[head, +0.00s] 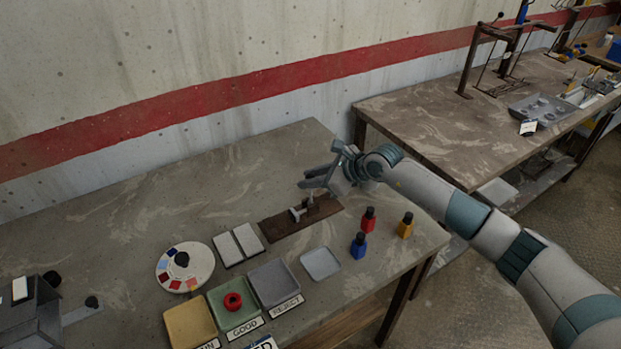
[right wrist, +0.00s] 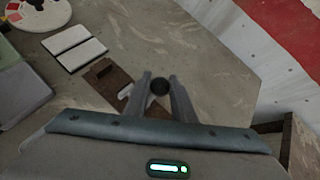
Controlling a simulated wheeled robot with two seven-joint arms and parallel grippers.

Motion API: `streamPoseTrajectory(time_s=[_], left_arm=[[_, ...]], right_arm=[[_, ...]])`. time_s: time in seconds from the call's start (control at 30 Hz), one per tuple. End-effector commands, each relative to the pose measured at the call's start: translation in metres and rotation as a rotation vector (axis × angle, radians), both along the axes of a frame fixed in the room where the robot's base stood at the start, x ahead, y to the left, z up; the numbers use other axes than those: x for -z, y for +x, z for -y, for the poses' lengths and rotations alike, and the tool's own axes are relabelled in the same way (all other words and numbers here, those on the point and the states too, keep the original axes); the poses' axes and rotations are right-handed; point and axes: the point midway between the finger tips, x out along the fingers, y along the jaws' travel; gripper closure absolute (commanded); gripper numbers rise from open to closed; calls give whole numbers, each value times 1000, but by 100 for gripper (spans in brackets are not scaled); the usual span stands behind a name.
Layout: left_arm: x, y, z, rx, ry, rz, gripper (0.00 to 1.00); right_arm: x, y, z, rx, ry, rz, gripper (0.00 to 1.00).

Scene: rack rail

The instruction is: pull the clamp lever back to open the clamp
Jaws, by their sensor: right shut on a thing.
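The clamp (head: 297,214) is a small grey metal piece on a dark brown base board (head: 275,228) on the near table. Its lever (head: 311,199) stands up from the board under my right gripper (head: 308,179). In the right wrist view, a dark round knob (right wrist: 160,86) sits between the fingertips of my right gripper (right wrist: 159,82); I take it as the lever's top. The right gripper is shut on it. The fingers hide most of the lever, so its exact tilt is unclear. My left gripper is not in view.
Red (head: 368,220), blue (head: 359,245) and yellow (head: 405,225) bottles stand right of the board. Two white tiles (head: 238,245), a round palette (head: 185,267) and several trays (head: 272,283) lie left and in front. The table behind the board is clear up to the wall.

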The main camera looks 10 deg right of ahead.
Motion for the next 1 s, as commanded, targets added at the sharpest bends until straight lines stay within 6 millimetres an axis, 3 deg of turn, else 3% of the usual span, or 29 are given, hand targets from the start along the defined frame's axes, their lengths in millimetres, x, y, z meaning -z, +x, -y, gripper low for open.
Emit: streamPoseTrajectory(time_s=[0.07,0.1,0.17,0.2,0.67,1.0], left_arm=[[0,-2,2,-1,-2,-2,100],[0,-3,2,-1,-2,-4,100],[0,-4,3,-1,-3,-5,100],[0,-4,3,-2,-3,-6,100],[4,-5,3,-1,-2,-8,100],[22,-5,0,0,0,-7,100]], right_arm=[[1,-1,-2,-3,0,-1,100],[1,-1,-2,-4,0,-2,75],[1,-1,-2,-3,0,-1,60],[1,-1,-1,-3,0,-1,59],[-2,-4,3,-1,0,0,59],[-27,-28,31,-2,-2,2,59]])
